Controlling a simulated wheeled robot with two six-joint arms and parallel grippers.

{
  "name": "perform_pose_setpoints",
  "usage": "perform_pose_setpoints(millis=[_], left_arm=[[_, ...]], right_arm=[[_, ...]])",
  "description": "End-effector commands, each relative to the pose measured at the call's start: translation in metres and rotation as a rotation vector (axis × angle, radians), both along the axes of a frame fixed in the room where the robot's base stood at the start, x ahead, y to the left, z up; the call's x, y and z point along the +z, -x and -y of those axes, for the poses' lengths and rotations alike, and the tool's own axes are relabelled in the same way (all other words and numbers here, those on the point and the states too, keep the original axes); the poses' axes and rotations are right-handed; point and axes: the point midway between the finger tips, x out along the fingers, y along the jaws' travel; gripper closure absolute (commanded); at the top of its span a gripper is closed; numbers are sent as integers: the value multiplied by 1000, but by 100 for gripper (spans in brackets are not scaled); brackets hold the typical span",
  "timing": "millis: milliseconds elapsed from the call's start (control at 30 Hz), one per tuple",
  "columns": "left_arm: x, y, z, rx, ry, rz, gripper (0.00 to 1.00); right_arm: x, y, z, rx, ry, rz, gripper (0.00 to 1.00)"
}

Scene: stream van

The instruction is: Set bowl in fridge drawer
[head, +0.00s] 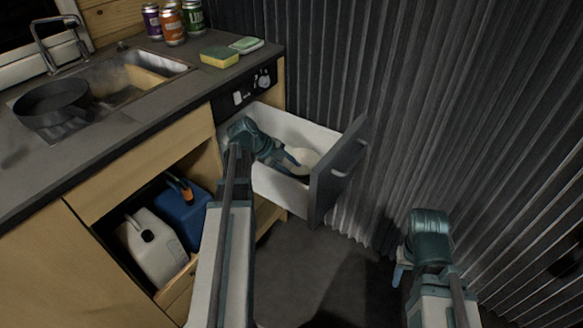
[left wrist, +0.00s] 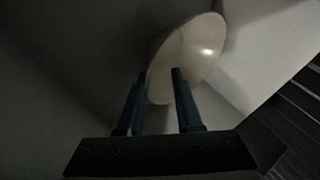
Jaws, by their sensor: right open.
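A cream bowl (head: 303,160) sits inside the pulled-out white fridge drawer (head: 283,122), near its dark front panel. My left gripper (head: 293,168) reaches down into the drawer beside the bowl. In the left wrist view the bowl (left wrist: 190,50) looks tilted, and the fingers of my left gripper (left wrist: 160,76) stand apart, with one finger overlapping the bowl's near side. I see no clear clamp on the rim. My right gripper (head: 399,274) is low at the right, away from the drawer and empty; its fingers are partly hidden by the wrist.
The counter (head: 95,150) holds a black pan (head: 52,103), a sink, several cans (head: 172,25) and sponges (head: 219,57). Below, an open cabinet holds a white jug (head: 150,245) and a blue jug (head: 183,215). A corrugated wall (head: 440,110) stands close behind the drawer.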

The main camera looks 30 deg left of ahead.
Motion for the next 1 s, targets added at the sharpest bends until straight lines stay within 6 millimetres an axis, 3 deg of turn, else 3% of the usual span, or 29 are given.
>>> perform_pose_setpoints(millis=[367,500,1000], left_arm=[[6,0,0,0,0,1,67],[17,0,0,0,0,1,67],[72,32,-30,2,0,1,67]], right_arm=[[5,0,0,0,-1,0,50],[17,0,-1,-1,-2,-1,50],[71,1,-2,-2,-8,-2,50]])
